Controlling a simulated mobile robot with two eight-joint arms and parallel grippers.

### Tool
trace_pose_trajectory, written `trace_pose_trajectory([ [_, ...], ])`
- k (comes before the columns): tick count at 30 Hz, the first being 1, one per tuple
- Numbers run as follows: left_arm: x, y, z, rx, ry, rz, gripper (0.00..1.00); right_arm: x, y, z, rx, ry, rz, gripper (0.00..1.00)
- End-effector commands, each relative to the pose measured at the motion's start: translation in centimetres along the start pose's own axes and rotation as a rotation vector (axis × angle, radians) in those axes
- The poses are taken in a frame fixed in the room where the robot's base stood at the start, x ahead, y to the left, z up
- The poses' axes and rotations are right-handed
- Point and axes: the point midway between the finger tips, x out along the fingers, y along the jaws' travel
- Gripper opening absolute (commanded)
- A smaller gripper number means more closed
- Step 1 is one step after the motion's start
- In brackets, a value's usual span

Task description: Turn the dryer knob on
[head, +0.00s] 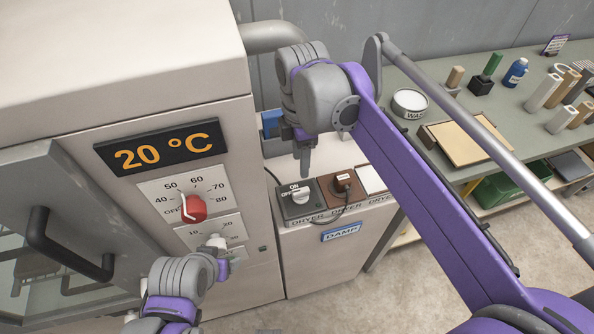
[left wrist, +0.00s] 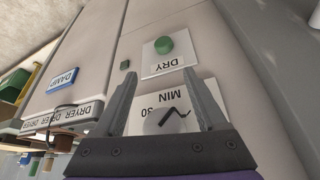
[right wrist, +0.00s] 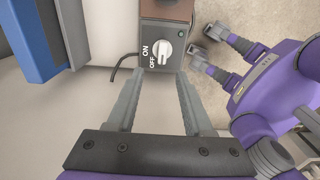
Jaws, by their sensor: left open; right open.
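The dryer switch box (head: 297,207) is grey, with ON and OFF printed on top and a pale round knob (head: 300,193). The knob (right wrist: 164,48) also shows in the right wrist view, beside the OFF and ON print; which mark it points to is hard to tell. My right gripper (head: 304,165) is open and empty, pointing down above the switch box; its fingertips (right wrist: 161,77) stand on either side below the knob in its wrist view, apart from it. My left gripper (head: 220,252) is open near the cabinet's minutes dial (left wrist: 168,121), which shows between its fingers.
The cabinet panel reads 20 °C (head: 161,148) above a red temperature knob (head: 193,208). A green DRY button (left wrist: 164,45) sits beside the dial. A brown box (head: 343,186) with a plug and cord adjoins the switch box. A bench (head: 440,104) with several items stands right.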

Motion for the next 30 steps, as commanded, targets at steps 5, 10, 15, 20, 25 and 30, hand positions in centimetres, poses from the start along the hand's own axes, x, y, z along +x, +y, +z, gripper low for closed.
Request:
trace_pose_trajectory([
  [5, 0.3, 0.0, 0.2, 0.0, -0.001, 0.0, 0.74, 2.5, 0.0, 0.0, -0.001, 0.0, 0.0, 0.51],
  [10, 0.6, 0.0, 0.4, 0.0, -0.002, 0.0, 0.74, 5.9, 0.0, 0.0, 0.001, 0.0, 0.0, 0.51],
  [15, 0.8, 0.0, 0.5, 0.0, -0.003, 0.0, 0.74, 8.6, 0.0, 0.0, 0.001, 0.0, 0.001, 0.51],
  [20, 0.9, 0.0, 0.6, 0.0, -0.004, 0.0, 0.74, 10.1, 0.0, 0.0, 0.001, 0.0, 0.001, 0.51],
  [25, 0.9, 0.0, 0.6, 0.0, -0.004, 0.0, 0.74, 10.5, 0.0, 0.1, 0.002, 0.0, 0.001, 0.51],
  [30, 0.9, 0.0, 0.6, 0.0, -0.004, 0.0, 0.74, 10.5, 0.0, 0.1, 0.002, 0.0, 0.001, 0.51],
])
